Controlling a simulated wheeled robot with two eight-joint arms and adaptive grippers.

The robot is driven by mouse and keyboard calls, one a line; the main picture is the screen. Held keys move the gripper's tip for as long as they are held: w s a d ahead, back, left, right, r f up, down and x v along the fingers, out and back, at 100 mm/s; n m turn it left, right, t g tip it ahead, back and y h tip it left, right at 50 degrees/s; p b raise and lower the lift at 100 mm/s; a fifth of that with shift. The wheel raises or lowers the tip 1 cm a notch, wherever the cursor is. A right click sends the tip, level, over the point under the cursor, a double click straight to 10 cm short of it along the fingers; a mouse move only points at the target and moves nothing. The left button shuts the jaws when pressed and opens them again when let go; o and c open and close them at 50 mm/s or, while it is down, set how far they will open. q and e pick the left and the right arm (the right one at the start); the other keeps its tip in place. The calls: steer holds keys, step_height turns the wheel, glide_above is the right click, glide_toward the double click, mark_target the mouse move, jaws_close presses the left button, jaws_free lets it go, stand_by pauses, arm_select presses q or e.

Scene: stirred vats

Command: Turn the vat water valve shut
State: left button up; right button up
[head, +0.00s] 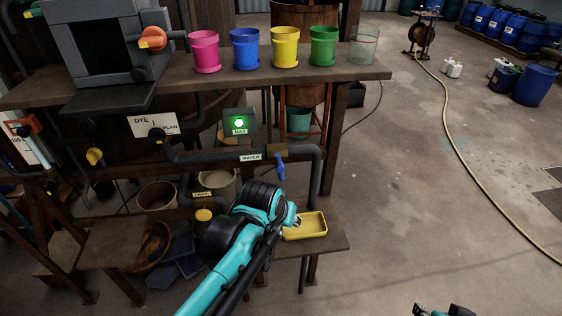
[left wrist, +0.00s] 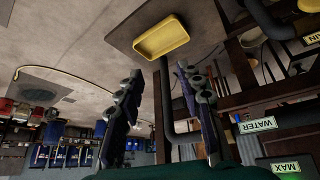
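The water valve has a blue handle (head: 279,167) that hangs down from the dark horizontal pipe, just right of the WATER label (head: 250,157). My left gripper (head: 296,221) is below the handle, near the yellow tray, and apart from the handle in the picture. In the left wrist view its two fingers (left wrist: 158,70) stand apart with nothing between them. That view is upside down and shows the WATER label (left wrist: 258,125) at right; I cannot make out the blue handle there. My right gripper (head: 442,310) shows only partly at the bottom edge.
A yellow tray (head: 318,226) lies on the low wooden shelf (head: 335,240). A green-lit MAX box (head: 239,126) is above the pipe. Several coloured cups stand on the upper shelf (head: 345,74). The floor (head: 420,200) at right is mostly clear, with a hose (head: 470,167) across it.

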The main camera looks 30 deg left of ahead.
mark_target(278, 162)
arm_select(q)
steer(key=w+a+r+n+p, duration=0.1)
steer(key=w+a+r+p, duration=0.1)
steer(key=w+a+p, duration=0.1)
steer(key=w+a+r+n+g+p, duration=0.1)
steer(key=w+a+r+p, duration=0.1)
steer(key=w+p, duration=0.3)
steer(key=w+a+r+n+p, duration=0.1)
steer(key=w+a+r+p, duration=0.2)
steer(key=w+p, duration=0.1)
steer(key=shift+w+a, duration=0.4)
steer(key=shift+w, duration=0.3)
steer(key=shift+w+a, duration=0.15)
steer(key=shift+f, duration=0.3)
steer(key=x, duration=0.7)
steer(key=shift+f, duration=0.1)
steer(key=shift+c, duration=0.4)
steer(key=shift+g, duration=0.3)
jaws_close()
